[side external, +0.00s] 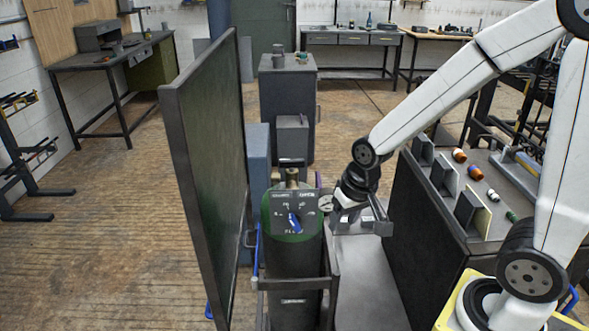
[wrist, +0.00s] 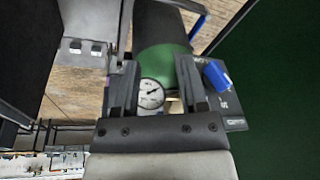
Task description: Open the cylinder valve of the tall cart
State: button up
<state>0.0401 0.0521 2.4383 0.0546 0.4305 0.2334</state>
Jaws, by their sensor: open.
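The tall cart (side external: 296,284) holds a dark cylinder with a green shoulder (side external: 275,225), upright in its frame; the green band also shows in the wrist view (wrist: 162,60). A brass-coloured valve part (side external: 292,178) stands at its top. A dark labelled panel (side external: 310,196) with a blue pointer handle (side external: 295,222) is on its front; the blue handle shows at right in the wrist view (wrist: 216,76). My gripper (side external: 330,205) is at the panel's right side. In the wrist view its fingers (wrist: 156,75) are apart, with a white round gauge (wrist: 151,93) between them. I cannot tell whether they touch anything.
A tall dark green board (side external: 212,170) stands close to the left of the cart. A dark bench (side external: 450,215) with small bottles and upright holders is at right. A grey surface (side external: 365,280) lies between cart and bench. A dark cabinet (side external: 287,95) stands behind.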

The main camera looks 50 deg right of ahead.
aim_at(293, 159)
jog(key=w+d+r+m, duration=0.1)
jog(key=w+m, duration=0.2)
jog(key=w+d+r+m, duration=0.1)
jog(key=w+r+m, duration=0.1)
jog(key=w+m, duration=0.1)
jog(key=w+d+r+m+y, duration=0.1)
jog(key=w+m, duration=0.2)
jog(key=m, duration=0.2)
jog(key=shift+w+d+r, duration=0.2)
jog(key=shift+w+d, duration=0.1)
jog(key=w+d+r+m+y, duration=0.2)
jog(key=w+d+r+m, duration=0.3)
jog(key=w+m, duration=0.3)
jog(key=shift+w+d+r+m+t, duration=0.2)
jog(key=shift+w+r+m+t, duration=0.3)
jog(key=shift+m, duration=1.7)
jog(key=shift+a, duration=0.1)
jog(key=shift+s+x, duration=0.2)
jog(key=shift+x, duration=3.6)
jog(key=shift+f, duration=0.1)
grip_shut()
